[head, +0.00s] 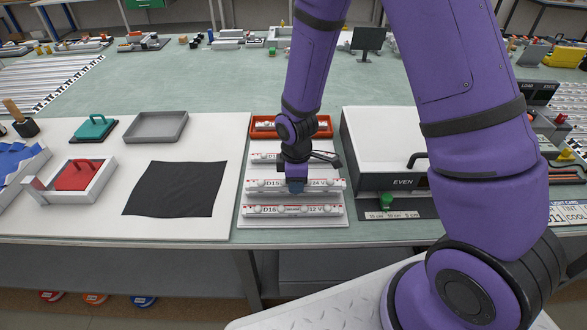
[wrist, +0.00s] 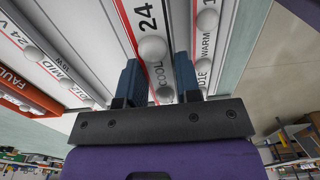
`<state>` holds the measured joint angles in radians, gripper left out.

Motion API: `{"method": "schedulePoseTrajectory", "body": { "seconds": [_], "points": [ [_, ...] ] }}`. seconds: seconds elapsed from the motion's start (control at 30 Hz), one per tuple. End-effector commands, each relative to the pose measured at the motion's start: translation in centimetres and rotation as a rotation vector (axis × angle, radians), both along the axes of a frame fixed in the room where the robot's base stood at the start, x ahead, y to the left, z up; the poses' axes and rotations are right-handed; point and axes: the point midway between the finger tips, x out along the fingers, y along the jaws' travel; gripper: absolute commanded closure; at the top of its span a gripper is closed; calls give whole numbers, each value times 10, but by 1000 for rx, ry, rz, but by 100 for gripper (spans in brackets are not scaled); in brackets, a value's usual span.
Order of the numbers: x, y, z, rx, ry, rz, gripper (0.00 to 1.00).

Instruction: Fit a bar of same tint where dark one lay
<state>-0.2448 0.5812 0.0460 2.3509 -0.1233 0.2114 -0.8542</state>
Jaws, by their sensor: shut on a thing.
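My gripper (head: 296,187) points down and is shut on the middle white light bar (head: 262,186) of the rack. In the wrist view my gripper's two blue fingers (wrist: 157,68) straddle this bar, marked 24 and COOL (wrist: 157,73), with round white bulbs. I cannot tell whether it is lifted off the rack. The near bar (head: 275,210) lies in front; the wrist view shows its WARM label (wrist: 206,45). The far bar (head: 262,158), labelled MID (wrist: 65,83), lies behind. An orange tray (head: 325,134), marked FAULTY (wrist: 14,83), holds another bar.
Right of the rack stands a white box (head: 375,140) with a black front marked EVEN and a dark handle (head: 417,158). A green knob (head: 386,201) is before it. Left are a black cloth (head: 175,188), a grey tray (head: 157,127) and a red-handled block (head: 77,175).

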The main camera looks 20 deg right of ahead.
Motion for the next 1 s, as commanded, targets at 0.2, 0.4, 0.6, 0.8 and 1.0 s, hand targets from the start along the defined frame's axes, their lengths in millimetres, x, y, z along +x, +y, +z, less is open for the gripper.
{"method": "schedulePoseTrajectory", "body": {
  "seconds": [0.2,0.4,0.6,0.8,1.0],
  "points": [
    [50,-11,-5,1,-1,-4,95],
    [81,-18,-8,0,0,-2,95],
    [89,-20,-12,0,1,-1,95],
    [88,-20,-36,-1,4,-1,95],
    [88,-20,-44,0,0,-2,95]
  ]
}}
